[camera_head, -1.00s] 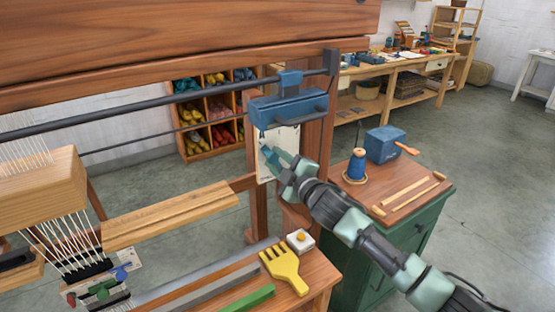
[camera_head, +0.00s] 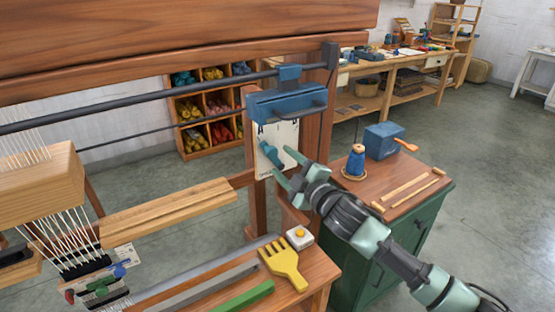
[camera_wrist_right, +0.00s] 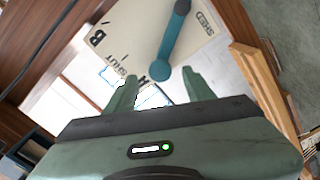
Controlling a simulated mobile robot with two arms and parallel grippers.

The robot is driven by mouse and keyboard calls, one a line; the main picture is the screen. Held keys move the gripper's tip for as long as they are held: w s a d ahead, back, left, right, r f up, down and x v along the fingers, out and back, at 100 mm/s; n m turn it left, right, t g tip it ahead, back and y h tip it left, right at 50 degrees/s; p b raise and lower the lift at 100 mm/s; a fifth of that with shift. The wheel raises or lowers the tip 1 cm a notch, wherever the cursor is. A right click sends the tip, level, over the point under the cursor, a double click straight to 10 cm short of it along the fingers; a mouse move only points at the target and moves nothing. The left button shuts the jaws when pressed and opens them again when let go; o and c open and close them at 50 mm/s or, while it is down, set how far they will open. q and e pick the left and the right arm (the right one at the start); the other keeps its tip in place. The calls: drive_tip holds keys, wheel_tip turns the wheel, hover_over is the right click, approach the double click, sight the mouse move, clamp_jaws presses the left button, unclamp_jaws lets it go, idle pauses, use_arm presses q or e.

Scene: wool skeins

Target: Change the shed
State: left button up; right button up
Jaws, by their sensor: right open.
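A teal lever (camera_head: 271,154) is mounted on a white label plate (camera_head: 284,134) on the loom's right post. In the right wrist view the lever (camera_wrist_right: 172,42) runs from a pivot at the top down to a round end. The plate (camera_wrist_right: 125,38) there carries the words SHED and SHUT and the letter B; other marks are partly covered. My right gripper (camera_head: 283,166) is open and empty, just in front of the lever. In the wrist view its fingertips (camera_wrist_right: 156,78) stand apart, with the lever's end between or just beyond them; contact cannot be told. My left gripper is out of view.
A blue bracket (camera_head: 287,103) juts out above the plate. A yellow comb (camera_head: 284,264) and a white block with a yellow button (camera_head: 299,238) lie on the bench below. A green cabinet (camera_head: 380,262) at right bears a blue thread cone (camera_head: 356,162), a blue box and sticks.

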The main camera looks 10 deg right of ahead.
drive_tip(key=v, duration=0.3)
drive_tip(key=shift+s, duration=0.1)
